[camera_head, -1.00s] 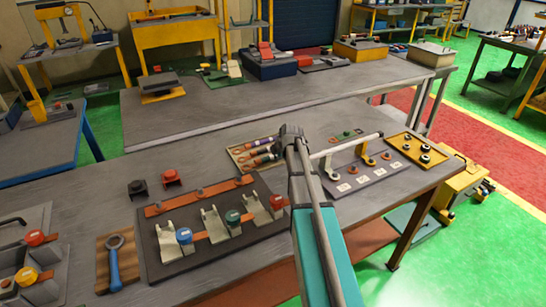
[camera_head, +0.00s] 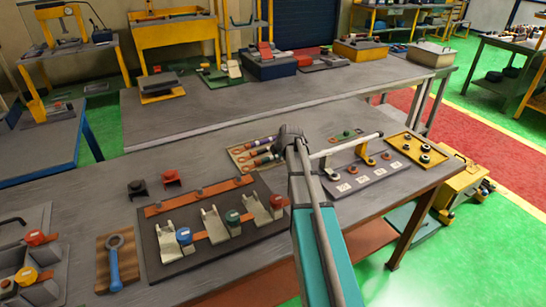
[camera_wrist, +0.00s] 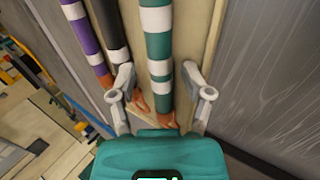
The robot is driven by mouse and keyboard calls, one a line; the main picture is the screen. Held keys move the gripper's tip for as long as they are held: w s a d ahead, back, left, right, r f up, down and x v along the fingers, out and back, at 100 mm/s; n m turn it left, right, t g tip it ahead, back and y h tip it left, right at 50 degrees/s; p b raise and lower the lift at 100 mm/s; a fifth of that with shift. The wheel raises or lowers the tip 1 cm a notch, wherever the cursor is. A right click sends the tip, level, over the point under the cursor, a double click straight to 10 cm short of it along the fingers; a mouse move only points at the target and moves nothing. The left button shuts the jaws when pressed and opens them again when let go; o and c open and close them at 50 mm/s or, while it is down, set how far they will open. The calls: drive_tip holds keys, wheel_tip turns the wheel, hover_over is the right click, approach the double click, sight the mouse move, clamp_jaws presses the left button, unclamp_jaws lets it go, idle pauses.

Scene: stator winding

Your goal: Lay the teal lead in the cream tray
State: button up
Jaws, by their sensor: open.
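The cream tray (camera_head: 235,152) lies on the near workbench and also shows in the wrist view (camera_wrist: 202,28). In the wrist view the teal lead (camera_wrist: 158,47), banded white with a copper-coloured end, lies lengthwise over the tray, beside a black-and-white lead (camera_wrist: 109,30) and a purple-and-white lead (camera_wrist: 82,32). I cannot tell whether its whole length rests on the tray floor. My gripper (camera_wrist: 159,80) is open, with one finger on each side of the teal lead. In the head view my gripper (camera_head: 288,133) is at the tray's right end and hides part of it.
A dark fixture board (camera_head: 160,262) with several pale cradles stands left of my arm. A grey board (camera_head: 372,178) with a white-barred rack (camera_head: 345,146) stands to the right, near a yellow tray (camera_head: 404,143) of rings. Bare bench shows behind the cream tray.

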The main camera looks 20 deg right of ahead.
drive_tip(key=shift+r+p, duration=0.4)
drive_tip(key=shift+r, duration=0.15)
drive_tip(key=shift+s+r+p, duration=0.2)
drive_tip(key=shift+r+p, duration=0.15)
drive_tip(key=p+v, duration=0.9)
drive_tip(key=v, duration=0.2)
idle(1.5)
